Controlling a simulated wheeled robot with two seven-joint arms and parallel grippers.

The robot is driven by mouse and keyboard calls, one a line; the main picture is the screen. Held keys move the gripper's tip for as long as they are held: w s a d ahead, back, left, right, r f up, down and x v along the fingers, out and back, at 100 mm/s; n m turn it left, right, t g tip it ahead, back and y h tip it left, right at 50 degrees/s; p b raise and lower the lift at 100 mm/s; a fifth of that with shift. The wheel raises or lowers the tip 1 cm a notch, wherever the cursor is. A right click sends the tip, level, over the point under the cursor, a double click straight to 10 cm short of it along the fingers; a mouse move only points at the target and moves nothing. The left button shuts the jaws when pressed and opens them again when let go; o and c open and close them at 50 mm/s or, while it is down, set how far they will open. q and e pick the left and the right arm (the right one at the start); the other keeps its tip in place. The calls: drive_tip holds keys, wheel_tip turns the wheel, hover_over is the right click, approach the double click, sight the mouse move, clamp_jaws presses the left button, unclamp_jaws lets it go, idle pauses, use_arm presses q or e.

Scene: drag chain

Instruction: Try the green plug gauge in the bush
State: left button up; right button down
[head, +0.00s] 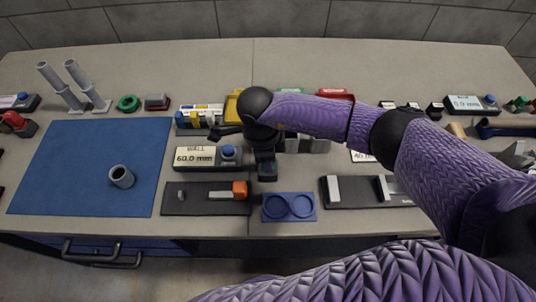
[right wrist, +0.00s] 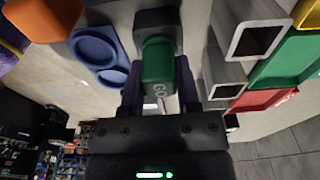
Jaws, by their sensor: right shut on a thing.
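The bush (head: 121,176) is a short grey hollow ring standing on the blue mat (head: 60,160) at the left of the head view. My right gripper (head: 266,166) is over the middle of the bench, well to the right of the bush. In the right wrist view it is shut on the green plug gauge (right wrist: 158,62), whose green body, marked GO, sits between the two fingers. A dark block (right wrist: 155,22) lies just beyond the gauge; I cannot tell if they touch. The gauge's measuring end is hidden. My left gripper is not in view.
A blue two-ring holder (head: 288,206) is in front. The mat around the bush is clear.

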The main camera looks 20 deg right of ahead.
drive_tip(key=shift+r, duration=0.1)
drive_tip(key=shift+r, duration=0.15)
drive_tip(key=shift+r+p, duration=1.7)
drive_tip(key=shift+r, duration=0.25)
drive_tip(key=shift+r+p, duration=0.55)
drive_tip(key=shift+r, duration=0.3)
